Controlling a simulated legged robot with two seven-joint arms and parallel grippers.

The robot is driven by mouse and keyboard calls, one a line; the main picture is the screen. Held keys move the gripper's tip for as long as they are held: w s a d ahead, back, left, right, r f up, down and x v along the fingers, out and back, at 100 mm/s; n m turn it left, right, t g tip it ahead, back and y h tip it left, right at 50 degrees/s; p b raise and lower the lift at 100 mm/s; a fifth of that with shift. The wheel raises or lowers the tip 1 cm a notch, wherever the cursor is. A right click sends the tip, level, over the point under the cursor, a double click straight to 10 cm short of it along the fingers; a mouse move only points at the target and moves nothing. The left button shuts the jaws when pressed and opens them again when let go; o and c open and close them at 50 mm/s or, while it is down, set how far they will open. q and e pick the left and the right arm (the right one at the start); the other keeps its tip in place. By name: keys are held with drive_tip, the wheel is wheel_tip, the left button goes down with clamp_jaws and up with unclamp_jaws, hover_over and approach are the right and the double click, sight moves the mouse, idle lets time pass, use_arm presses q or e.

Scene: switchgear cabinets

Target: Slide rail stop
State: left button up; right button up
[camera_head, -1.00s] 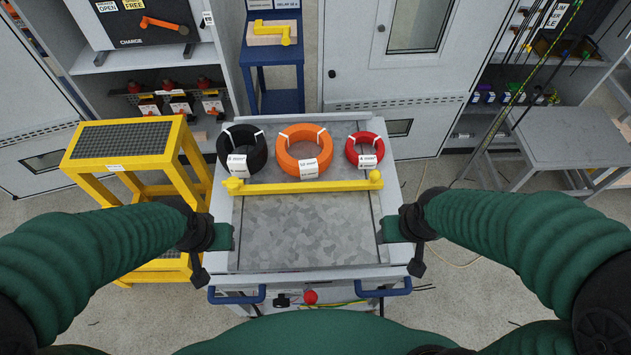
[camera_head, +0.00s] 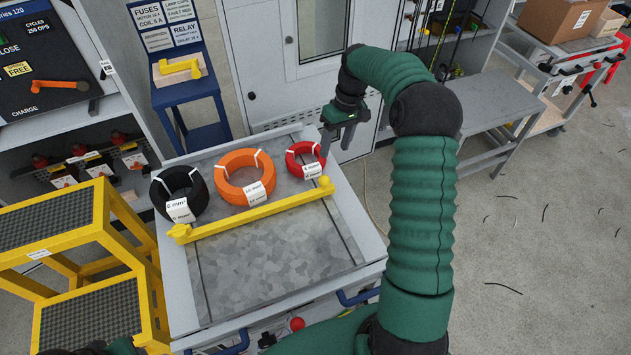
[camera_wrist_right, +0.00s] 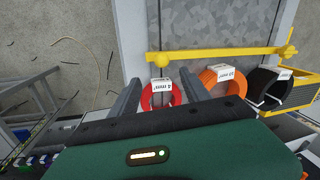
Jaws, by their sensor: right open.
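A yellow bar (camera_head: 255,213) lies across the grey cart top (camera_head: 285,255), in front of three cable coils. It has a round yellow knob (camera_head: 326,182) at its right end and a flatter yellow piece (camera_head: 180,232) at its left end. The bar also shows in the right wrist view (camera_wrist_right: 225,53). My right gripper (camera_head: 337,140) is open and empty above the cart's far right corner, beside the red coil (camera_head: 306,160) and apart from the bar. In the right wrist view its two fingers (camera_wrist_right: 160,77) point toward the bar's knob end. My left gripper is out of view.
A black coil (camera_head: 178,194) and an orange coil (camera_head: 245,178) sit behind the bar. A yellow step stand (camera_head: 75,225) is left of the cart. A blue stand (camera_head: 188,95) and grey cabinets are behind. A grey table (camera_head: 490,115) stands right. The cart top before the bar is clear.

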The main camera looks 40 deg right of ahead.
sight(325, 176)
drive_tip(key=a+f, duration=0.1)
drive_tip(key=f, duration=0.3)
drive_tip(key=a+f, duration=0.1)
drive_tip(key=f, duration=0.4)
drive_tip(key=a+f, duration=0.1)
drive_tip(key=f, duration=0.3)
drive_tip(key=shift+w+a+f+p, duration=0.15)
drive_tip(key=shift+w+a+p, duration=0.1)
drive_tip(key=shift+w+p, duration=0.1)
drive_tip(key=shift+d+f, duration=0.2)
drive_tip(key=shift+f, duration=0.25)
drive_tip(key=shift+w+d+f, duration=0.1)
drive_tip(key=shift+d+f, duration=0.05)
drive_tip(key=shift+d, duration=0.1)
drive_tip(key=shift+a, duration=0.3)
drive_tip(key=c, duration=0.9)
drive_tip(key=shift+c, duration=1.4)
drive_tip(key=shift+d, duration=0.1)
clamp_jaws()
